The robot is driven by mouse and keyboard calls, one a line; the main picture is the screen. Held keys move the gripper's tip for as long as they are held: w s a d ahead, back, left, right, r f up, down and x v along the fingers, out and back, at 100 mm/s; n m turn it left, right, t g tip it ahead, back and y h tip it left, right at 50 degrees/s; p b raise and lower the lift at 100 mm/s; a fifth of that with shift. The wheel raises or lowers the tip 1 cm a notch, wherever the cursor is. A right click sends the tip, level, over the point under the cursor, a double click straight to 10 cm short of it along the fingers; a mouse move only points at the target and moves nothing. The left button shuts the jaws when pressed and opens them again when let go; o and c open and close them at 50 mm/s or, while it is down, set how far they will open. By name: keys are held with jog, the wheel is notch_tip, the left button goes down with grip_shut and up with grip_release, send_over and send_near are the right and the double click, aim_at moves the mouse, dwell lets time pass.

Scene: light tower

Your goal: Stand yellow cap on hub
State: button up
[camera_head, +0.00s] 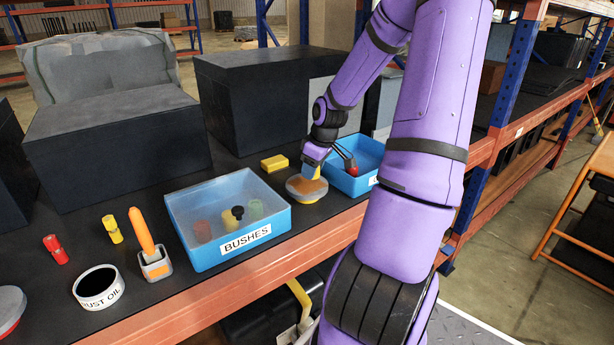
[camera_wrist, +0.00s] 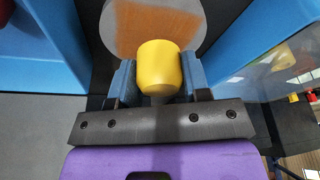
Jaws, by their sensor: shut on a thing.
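The yellow cap (camera_wrist: 158,68) is held between the two blue fingers of my gripper (camera_wrist: 157,80) in the wrist view. A round grey disc with an orange-brown top (camera_wrist: 152,22), which looks like the hub, lies beyond and below the cap. In the head view this disc (camera_head: 304,190) sits on the dark bench between two blue bins, and my gripper (camera_head: 313,168) is right over it. The gripper mostly hides the cap there. I cannot tell whether the cap touches the disc.
A blue bin marked BUSHES (camera_head: 205,255) stands left of the disc, with several bushes inside. Another blue bin (camera_head: 368,150) with a red-topped item is close on the right. A yellow block (camera_head: 274,163) lies behind. An oil tin (camera_head: 99,287) stands front left.

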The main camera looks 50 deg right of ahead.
aim_at(307, 184)
jog(key=shift+w+d+f, duration=0.1)
jog(key=shift+w+d, duration=0.1)
jog(key=shift+w, duration=1)
jog(key=shift+f, duration=1.75)
jog(key=o, duration=0.9)
jog(key=shift+f, duration=0.15)
